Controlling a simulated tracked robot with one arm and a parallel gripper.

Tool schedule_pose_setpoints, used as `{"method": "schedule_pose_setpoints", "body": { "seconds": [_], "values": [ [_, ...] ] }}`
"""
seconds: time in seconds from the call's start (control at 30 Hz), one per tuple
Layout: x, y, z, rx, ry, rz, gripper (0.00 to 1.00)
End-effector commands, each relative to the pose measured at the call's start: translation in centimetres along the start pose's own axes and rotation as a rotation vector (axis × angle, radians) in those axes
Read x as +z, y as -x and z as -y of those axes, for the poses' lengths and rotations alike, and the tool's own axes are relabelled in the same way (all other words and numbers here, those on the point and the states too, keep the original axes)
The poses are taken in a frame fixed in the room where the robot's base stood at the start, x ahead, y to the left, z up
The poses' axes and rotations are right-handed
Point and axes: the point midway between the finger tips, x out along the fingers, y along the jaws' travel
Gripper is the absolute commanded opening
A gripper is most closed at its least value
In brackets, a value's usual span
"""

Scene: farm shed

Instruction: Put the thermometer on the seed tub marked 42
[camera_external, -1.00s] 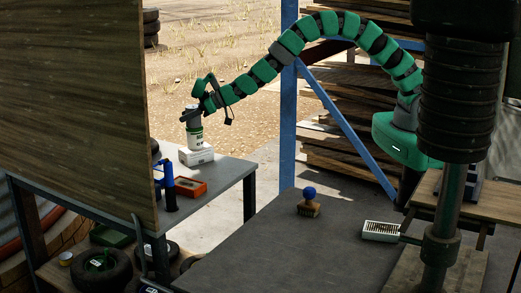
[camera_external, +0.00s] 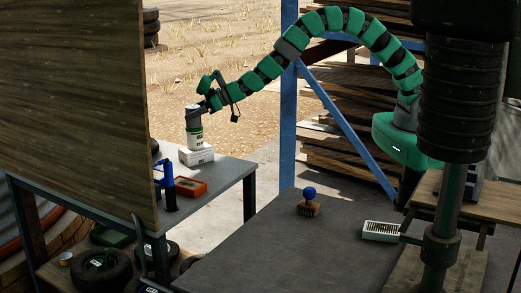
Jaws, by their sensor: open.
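My gripper (camera_external: 193,123) is at the far end of the long green and black arm, over the back table on the left. It points down and is open. Directly below it is a small white container with a dark green band (camera_external: 195,137); I cannot tell whether the fingers touch or surround it. The container is on or just above a white box (camera_external: 196,156) with a small dark mark. I cannot read a 42 on either one. I cannot pick out the thermometer or the seed tub with certainty at this size.
An orange tray (camera_external: 190,195) with something small in it and a blue tool (camera_external: 167,184) are near the table's front edge. A wooden panel (camera_external: 75,100) blocks the left. A blue-topped brush (camera_external: 308,203) and a white slotted tray (camera_external: 381,239) are on the nearer dark table.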

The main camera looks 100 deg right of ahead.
Motion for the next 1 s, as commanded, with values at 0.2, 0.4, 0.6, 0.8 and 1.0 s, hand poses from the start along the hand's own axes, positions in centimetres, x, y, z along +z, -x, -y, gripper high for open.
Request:
{"method": "schedule_pose_setpoints", "body": {
  "seconds": [0.2,0.4,0.6,0.8,1.0],
  "values": [
    [-0.1,2.9,0.0,0.000,0.001,-0.002,0.70],
    [-0.1,5.6,0.0,0.000,0.001,0.000,0.70],
    [-0.1,8.0,0.0,0.000,0.000,-0.002,0.70],
    [-0.1,9.3,-0.1,0.001,0.000,-0.003,0.70],
    [-0.1,9.7,0.0,0.001,0.000,-0.002,0.70]
  ]
}}
